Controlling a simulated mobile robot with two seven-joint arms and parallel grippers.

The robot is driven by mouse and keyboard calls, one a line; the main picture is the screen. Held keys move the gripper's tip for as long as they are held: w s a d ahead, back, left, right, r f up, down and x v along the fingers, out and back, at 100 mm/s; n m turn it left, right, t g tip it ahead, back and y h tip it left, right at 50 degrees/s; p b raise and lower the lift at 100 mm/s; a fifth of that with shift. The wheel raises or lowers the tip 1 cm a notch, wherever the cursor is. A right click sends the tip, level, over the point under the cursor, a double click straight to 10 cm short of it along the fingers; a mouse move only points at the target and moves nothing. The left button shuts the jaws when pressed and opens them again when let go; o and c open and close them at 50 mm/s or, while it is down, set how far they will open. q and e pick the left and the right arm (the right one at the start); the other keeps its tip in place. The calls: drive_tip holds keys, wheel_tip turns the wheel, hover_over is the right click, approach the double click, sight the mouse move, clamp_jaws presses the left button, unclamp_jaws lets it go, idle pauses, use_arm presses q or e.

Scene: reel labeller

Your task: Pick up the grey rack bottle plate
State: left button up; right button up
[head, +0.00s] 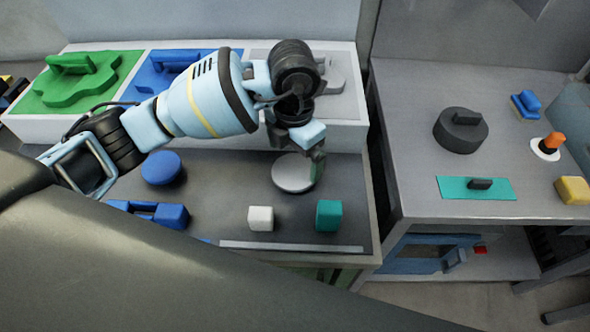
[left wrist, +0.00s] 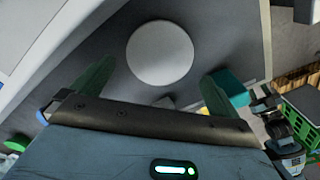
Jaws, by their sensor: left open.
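A grey plate (head: 334,72) with an irregular outline lies in the grey right-hand section of the white rack (head: 352,133). My left arm and wrist hide its left and front parts. My left gripper (head: 317,160) points down in front of the rack, above the dark table, nearer the viewer than the plate. In the left wrist view its two green fingers (left wrist: 157,72) are spread apart with nothing between them. A round light grey disc (head: 293,174) lies on the table under the gripper; it also shows in the left wrist view (left wrist: 160,52).
The rack also holds a green plate (head: 75,82) and a blue plate (head: 170,68). On the dark table are a blue disc (head: 161,168), a white block (head: 261,218) and a teal block (head: 329,215). A side table (head: 400,140) stands right, with several items.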

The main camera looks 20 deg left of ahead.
sight(295, 170)
use_arm(q)
drive_tip(key=shift+f, duration=0.5)
drive_tip(key=shift+w+f, duration=0.1)
drive_tip(key=shift+f, duration=0.25)
wheel_tip(295, 170, down, 5)
drive_tip(key=shift+r, duration=0.3)
drive_tip(key=c, duration=0.8)
use_arm(e)
drive_tip(key=shift+w+r, duration=0.25)
drive_tip(key=shift+w, duration=0.35)
use_arm(q)
wheel_tip(295, 170, up, 10)
use_arm(e)
drive_tip(key=shift+r, duration=0.25)
